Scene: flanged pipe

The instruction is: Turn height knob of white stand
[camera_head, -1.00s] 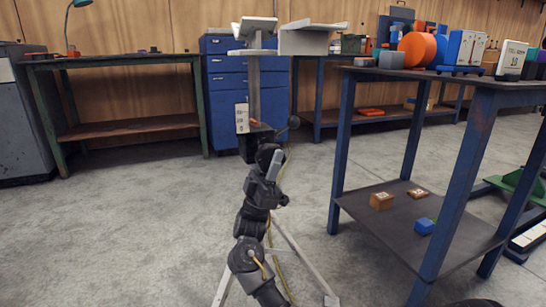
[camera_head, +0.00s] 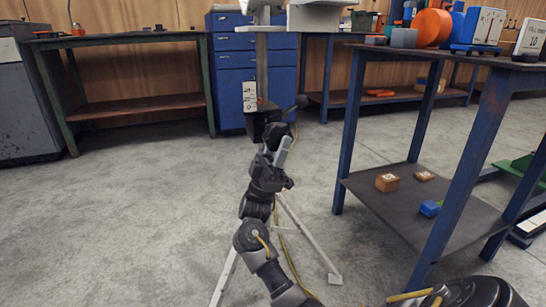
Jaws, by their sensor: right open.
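A dark collar (camera_head: 258,122) sits around the mast's lower part. A round dark knob (camera_head: 301,101) shows to the right of the collar, on a thin stem. My right gripper (camera_head: 279,138) is open at the end of my arm, just below and in front of the collar. It overlaps the collar's lower right in the picture. I cannot tell whether it touches anything. The top of the stand is cut off by the frame. My left gripper is not in view.
A blue-legged table (camera_head: 420,46) stands close on the right, with wooden blocks (camera_head: 387,182) and a blue block (camera_head: 430,208) on its lower shelf. A green-framed workbench (camera_head: 125,37) and blue drawers (camera_head: 229,80) stand behind. The floor on the left is clear.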

